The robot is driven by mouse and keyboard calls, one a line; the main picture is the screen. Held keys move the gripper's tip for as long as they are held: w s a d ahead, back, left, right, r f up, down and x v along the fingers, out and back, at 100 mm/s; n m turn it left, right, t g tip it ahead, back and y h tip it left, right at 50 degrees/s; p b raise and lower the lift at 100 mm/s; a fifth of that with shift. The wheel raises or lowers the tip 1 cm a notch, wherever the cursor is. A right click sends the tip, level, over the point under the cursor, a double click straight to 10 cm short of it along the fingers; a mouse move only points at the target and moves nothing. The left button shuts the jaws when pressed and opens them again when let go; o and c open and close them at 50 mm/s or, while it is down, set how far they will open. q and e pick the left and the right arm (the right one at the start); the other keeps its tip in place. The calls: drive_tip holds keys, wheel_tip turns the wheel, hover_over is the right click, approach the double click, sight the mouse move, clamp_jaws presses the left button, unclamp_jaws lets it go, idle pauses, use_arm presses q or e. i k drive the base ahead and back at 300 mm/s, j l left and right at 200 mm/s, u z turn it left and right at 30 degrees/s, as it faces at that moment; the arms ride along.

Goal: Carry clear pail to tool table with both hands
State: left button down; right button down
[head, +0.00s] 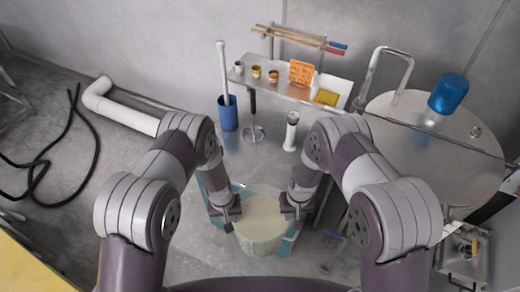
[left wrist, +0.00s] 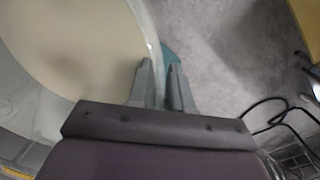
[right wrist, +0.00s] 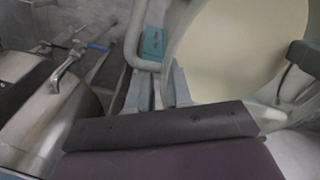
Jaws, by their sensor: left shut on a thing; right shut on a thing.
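The clear pail (head: 262,226) holds a pale cream content and is between my two arms, low in the middle of the head view. My left gripper (head: 229,218) is shut on its left rim. In the left wrist view the fingers (left wrist: 160,85) straddle the pail's wall (left wrist: 150,40). My right gripper (head: 292,207) is shut on the right rim, and the right wrist view shows its fingers (right wrist: 162,85) at the pail wall (right wrist: 178,40). The pail's underside is hidden.
A large round metal vessel (head: 440,150) with a blue cylinder (head: 448,94) stands to the right. A blue bin (head: 228,115) with a white rod stands left of the tool table. A white pipe (head: 125,108) and black hose (head: 70,150) lie on the left floor.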

sight(277, 173)
drive_tip(key=i+l, duration=0.2)
drive_tip(key=i, duration=0.3)
drive_tip(key=i+l, duration=0.15)
drive_tip(key=i, duration=0.3)
